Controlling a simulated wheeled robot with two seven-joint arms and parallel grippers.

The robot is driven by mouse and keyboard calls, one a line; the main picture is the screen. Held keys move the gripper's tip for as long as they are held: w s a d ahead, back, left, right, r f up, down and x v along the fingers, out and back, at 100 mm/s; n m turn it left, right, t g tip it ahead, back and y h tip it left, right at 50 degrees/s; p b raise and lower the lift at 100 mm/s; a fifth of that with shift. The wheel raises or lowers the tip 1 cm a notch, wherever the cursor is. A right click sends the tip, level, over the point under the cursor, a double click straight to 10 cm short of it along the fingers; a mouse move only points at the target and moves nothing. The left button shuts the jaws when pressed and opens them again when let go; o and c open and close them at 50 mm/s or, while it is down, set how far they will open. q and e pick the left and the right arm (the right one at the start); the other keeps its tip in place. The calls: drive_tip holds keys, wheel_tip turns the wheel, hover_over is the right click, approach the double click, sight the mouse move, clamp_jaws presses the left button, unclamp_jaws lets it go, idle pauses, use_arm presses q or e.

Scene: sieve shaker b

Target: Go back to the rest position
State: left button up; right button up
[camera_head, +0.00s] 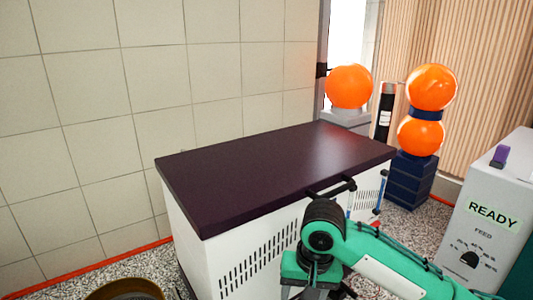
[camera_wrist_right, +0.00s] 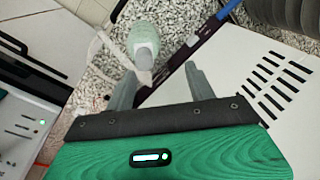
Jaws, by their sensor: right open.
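My right arm in green and white comes in from the lower right of the head view, its wrist bent down in front of the cabinet. In the right wrist view my right gripper (camera_wrist_right: 160,82) has its two grey fingers apart with nothing held between them. The fingers point down toward the speckled floor beside the cabinet's white slotted side (camera_wrist_right: 245,70). A pale grey-green rounded object (camera_wrist_right: 143,42) shows beyond the fingertips; I cannot tell what it is. My left gripper is in neither view.
A cabinet with a dark top (camera_head: 275,175), bare, stands in front of the tiled wall. Orange spheres (camera_head: 349,87) (camera_head: 432,87) stand behind it. A grey machine labelled READY (camera_head: 490,215) is at the right. A brown round rim (camera_head: 125,289) shows at the bottom left.

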drive_tip(key=s+a+f+n+t+y, duration=0.1)
drive_tip(key=s+f+y, duration=0.1)
drive_tip(key=s+f, duration=0.3)
drive_tip(key=s+f+n+t+y, duration=0.1)
drive_tip(key=s+f+n+y, duration=0.1)
drive_tip(key=f, duration=0.5)
drive_tip(key=s+d+f+t+h, duration=0.1)
drive_tip(key=s+d+f+h, duration=0.1)
drive_tip(key=s+d+f, duration=0.45)
drive_tip(key=s+d+f+h, duration=0.3)
drive_tip(key=s+d, duration=0.5)
drive_tip(key=d, duration=0.1)
wheel_tip(320, 180, down, 32)
drive_tip(key=g+b, duration=0.1)
drive_tip(key=b, duration=0.1)
drive_tip(key=s+d+f+b, duration=0.1)
drive_tip(key=s+f, duration=0.9)
drive_tip(key=f, duration=0.1)
drive_tip(key=s+d+f+g+b, duration=0.1)
drive_tip(key=s+d+f, duration=0.1)
drive_tip(key=s+f, duration=0.8)
drive_tip(key=shift+d+f, duration=0.3)
drive_tip(key=shift+f, duration=0.5)
